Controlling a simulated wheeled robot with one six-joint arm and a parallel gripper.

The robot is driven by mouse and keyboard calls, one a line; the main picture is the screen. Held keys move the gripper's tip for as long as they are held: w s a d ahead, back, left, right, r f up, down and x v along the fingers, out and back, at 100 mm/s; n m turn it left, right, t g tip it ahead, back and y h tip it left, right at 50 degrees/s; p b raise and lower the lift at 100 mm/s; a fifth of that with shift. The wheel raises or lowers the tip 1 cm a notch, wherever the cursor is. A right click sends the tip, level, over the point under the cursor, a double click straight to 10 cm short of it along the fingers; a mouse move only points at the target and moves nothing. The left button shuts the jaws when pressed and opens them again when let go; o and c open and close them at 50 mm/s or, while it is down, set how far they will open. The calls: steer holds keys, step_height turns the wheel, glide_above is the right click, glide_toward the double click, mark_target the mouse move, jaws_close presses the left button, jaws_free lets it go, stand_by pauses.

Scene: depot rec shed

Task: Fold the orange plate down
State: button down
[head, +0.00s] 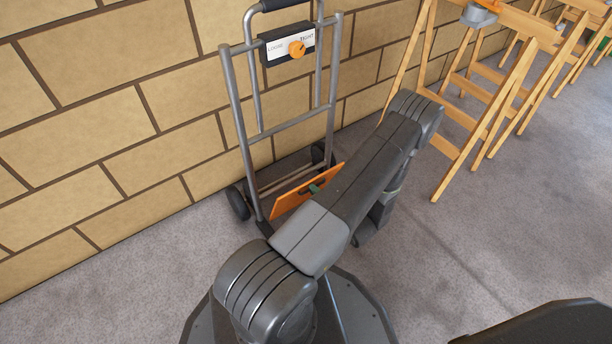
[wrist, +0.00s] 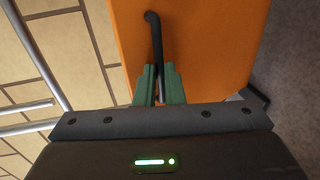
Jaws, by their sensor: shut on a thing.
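The orange plate (head: 300,191) is at the foot of a grey hand truck (head: 240,105) by the brick wall. It is tilted, neither flat on the floor nor fully upright in the head view. In the wrist view the orange plate (wrist: 205,45) fills the upper middle, with a dark bent handle (wrist: 154,28) on it. My gripper (wrist: 159,84) has green fingers shut on this handle.
A panel (head: 276,46) marked LOOSE and TIGHT with an orange knob (head: 297,49) sits high on the hand truck. Wooden trestles (head: 485,100) stand at the upper right. The grey floor (head: 450,240) at right is clear.

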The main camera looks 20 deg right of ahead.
steer(key=s+d+f, duration=0.2)
steer(key=s+f, duration=0.4)
steer(key=shift+f+b, duration=0.2)
steer(key=shift+b, duration=0.15)
steer(key=c, duration=1.6)
jaws_free()
steer(key=s+f, duration=0.1)
steer(key=f, duration=0.1)
steer(key=s+d+f, duration=0.1)
steer(key=f, duration=0.2)
steer(key=s+f, duration=0.2)
steer(key=f, duration=0.1)
steer(key=shift+s+d, duration=0.1)
steer(key=shift+d, duration=0.3)
steer(key=shift+s+f, duration=0.1)
steer(key=shift+f, duration=0.45)
jaws_close()
steer(key=shift+c, duration=1.8)
jaws_free()
steer(key=shift+w+a+f, duration=0.1)
steer(key=shift+w+a, duration=0.05)
steer(key=shift+w, duration=0.1)
steer(key=shift+o, duration=0.8)
steer(key=shift+r, duration=0.2)
steer(key=shift+s, duration=0.1)
steer(key=p+v, duration=0.3)
steer(key=v, duration=1)
steer(key=shift+s+p, duration=0.3)
